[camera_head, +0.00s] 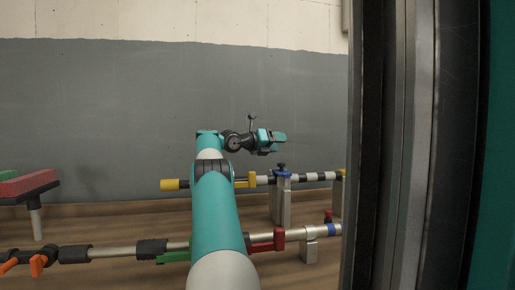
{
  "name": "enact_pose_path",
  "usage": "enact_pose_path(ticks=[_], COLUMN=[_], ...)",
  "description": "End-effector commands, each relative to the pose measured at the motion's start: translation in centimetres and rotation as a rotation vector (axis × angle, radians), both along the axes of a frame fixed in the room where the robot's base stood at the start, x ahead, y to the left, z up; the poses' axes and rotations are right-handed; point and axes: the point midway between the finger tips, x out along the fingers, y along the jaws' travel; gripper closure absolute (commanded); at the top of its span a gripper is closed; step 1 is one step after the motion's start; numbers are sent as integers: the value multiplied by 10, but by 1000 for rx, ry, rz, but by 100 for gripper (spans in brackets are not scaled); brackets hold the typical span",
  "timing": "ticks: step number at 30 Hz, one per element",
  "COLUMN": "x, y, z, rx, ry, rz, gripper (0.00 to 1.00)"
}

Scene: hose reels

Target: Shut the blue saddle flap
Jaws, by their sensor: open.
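The blue saddle flap (284,173) shows as a small blue piece at the top of a grey post, by the upper pipe (312,177). A dark knob stands above it. It is too small to tell how far the flap is open. My gripper (280,140) is in the air above and slightly left of the blue flap, against the grey wall. It points to the right, apart from the pipe and the flap. Its jaws are open, with nothing seen between them. My teal arm hides part of both pipes.
A yellow piece (252,180) sits on the upper pipe left of the flap. A lower pipe (300,233) in front carries a red piece (278,239) and a blue band. A red-and-green bench (28,184) stands left. A dark metal column (395,150) blocks the right.

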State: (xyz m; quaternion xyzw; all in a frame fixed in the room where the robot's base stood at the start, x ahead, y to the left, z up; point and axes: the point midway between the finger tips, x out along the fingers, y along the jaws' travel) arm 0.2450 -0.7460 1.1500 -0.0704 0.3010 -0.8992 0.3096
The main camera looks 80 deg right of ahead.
Motion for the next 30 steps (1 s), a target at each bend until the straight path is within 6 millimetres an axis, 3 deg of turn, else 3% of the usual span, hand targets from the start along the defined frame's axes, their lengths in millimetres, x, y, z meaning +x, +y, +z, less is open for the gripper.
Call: enact_pose_path(ticks=[1, 18, 24, 30], x=[0, 1, 1, 1], y=[0, 0, 0, 0], z=[21, 119, 139, 144], rx=[-1, 1, 1, 1], ry=[-1, 0, 0, 0], rz=[0, 1, 1, 1], gripper=[43, 43, 43, 43])
